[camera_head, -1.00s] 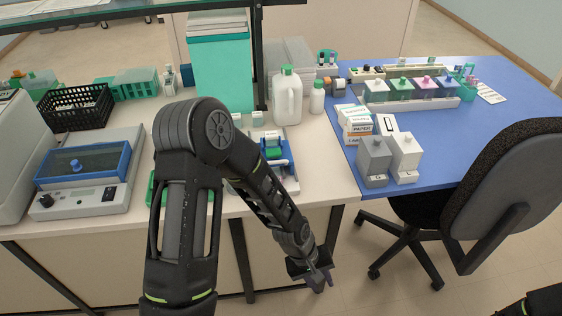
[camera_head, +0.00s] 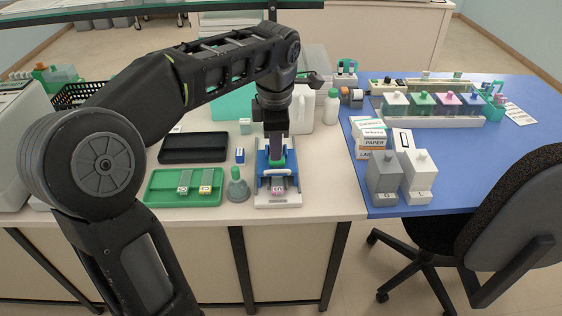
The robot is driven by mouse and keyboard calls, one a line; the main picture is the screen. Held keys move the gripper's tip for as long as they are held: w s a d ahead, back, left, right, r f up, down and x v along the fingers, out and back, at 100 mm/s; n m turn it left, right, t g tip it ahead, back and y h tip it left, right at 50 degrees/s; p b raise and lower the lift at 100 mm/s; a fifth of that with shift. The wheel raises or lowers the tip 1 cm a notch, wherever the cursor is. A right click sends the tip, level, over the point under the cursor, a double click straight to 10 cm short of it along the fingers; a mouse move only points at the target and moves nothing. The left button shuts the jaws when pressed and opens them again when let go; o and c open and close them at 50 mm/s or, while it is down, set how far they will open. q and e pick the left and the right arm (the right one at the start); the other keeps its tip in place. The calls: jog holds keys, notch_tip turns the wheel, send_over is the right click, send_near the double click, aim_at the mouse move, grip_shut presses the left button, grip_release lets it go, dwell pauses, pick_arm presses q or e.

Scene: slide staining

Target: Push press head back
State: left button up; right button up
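The press (camera_head: 278,200) is a small white and blue device near the front edge of the white bench. The gripper hides the back of the press. My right gripper is not in view.
A green tray (camera_head: 217,198) with slides, a grey-green conical bottle (camera_head: 237,187) and a black tray (camera_head: 192,136) lie left of the press. A white jug (camera_head: 302,110) stands behind. Boxes (camera_head: 370,135) and grey and white containers (camera_head: 383,178) stand to the right.

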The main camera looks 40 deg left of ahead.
aim_at(275, 171)
pick_arm(q)
jog(key=shift+s, duration=0.1)
jog(key=shift+w+a+f+p, duration=0.15)
jog(key=shift+w+f, duration=0.05)
jog(key=shift+f, duration=1.1)
jog(key=shift+w+a+f+p, duration=0.1)
jog(key=shift+w+f+p, duration=0.1)
jog(key=shift+f, duration=1.05)
jog(key=shift+w+a+f+p, duration=0.15)
jog(key=shift+w+f, duration=0.05)
jog(key=shift+f, duration=1.1)
jog(key=shift+c, duration=0.2)
grip_shut()
